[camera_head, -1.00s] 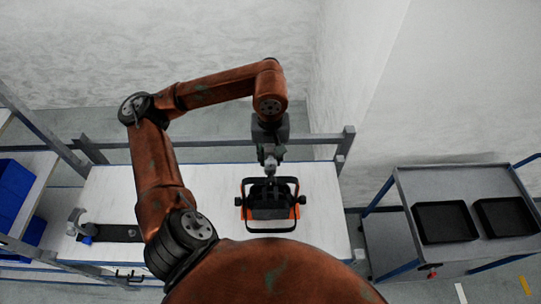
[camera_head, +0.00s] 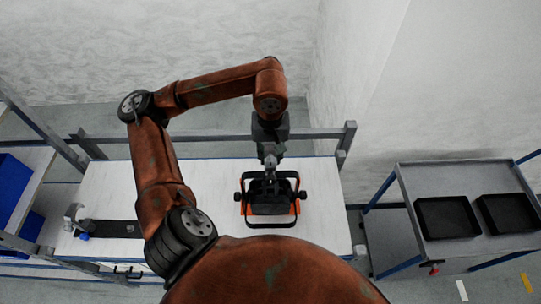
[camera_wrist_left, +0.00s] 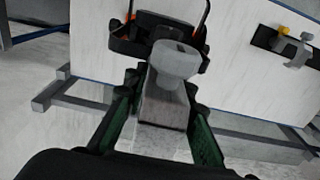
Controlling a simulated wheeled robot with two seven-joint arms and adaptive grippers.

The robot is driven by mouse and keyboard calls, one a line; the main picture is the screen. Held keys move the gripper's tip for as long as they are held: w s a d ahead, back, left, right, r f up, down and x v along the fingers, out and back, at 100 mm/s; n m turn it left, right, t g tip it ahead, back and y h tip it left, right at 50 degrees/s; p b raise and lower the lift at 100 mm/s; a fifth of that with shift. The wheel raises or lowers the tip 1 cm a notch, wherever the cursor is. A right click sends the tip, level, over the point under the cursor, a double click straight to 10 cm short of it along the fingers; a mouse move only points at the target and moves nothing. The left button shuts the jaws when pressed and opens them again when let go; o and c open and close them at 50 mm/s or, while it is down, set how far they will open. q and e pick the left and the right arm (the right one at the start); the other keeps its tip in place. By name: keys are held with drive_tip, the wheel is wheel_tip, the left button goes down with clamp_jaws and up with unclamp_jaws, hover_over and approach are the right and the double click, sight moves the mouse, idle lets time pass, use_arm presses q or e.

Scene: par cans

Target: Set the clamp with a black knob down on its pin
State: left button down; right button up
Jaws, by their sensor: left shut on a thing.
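My left gripper (camera_head: 271,172) points down over the far side of the lamp (camera_head: 270,209), a black and orange par can on the white table. In the left wrist view its fingers (camera_wrist_left: 158,105) are shut on a pale grey piece (camera_wrist_left: 174,66), apparently a clamp. No black knob shows on it. It overlaps the lamp's black housing (camera_wrist_left: 140,45); I cannot tell whether they touch. I cannot make out a pin. My right gripper is not seen.
The dark strip (camera_head: 113,229) lies left of the lamp on the white table (camera_head: 322,180). A rail (camera_head: 215,144) runs behind the table. A grey trolley (camera_head: 470,180) with two black trays stands at the right, and blue bins (camera_head: 12,190) at the left. The table's right side is clear.

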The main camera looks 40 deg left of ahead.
use_arm(q)
drive_tip(key=shift+b, duration=0.35)
idle(0.4)
drive_tip(key=shift+f+b, duration=1.25)
drive_tip(key=shift+b, duration=0.2)
drive_tip(key=c, duration=1.5)
unclamp_jaws()
drive_tip(key=shift+c, duration=0.2)
drive_tip(key=shift+o, duration=0.2)
drive_tip(key=o, duration=0.5)
drive_tip(key=shift+o, duration=0.2)
drive_tip(key=shift+s+d+r+p, duration=0.1)
drive_tip(key=shift+r+p, duration=1.4)
drive_tip(key=shift+r, duration=1.25)
drive_tip(key=shift+s+d+r+p, duration=0.1)
drive_tip(key=shift+r+p, duration=1.35)
drive_tip(key=shift+r, duration=1.3)
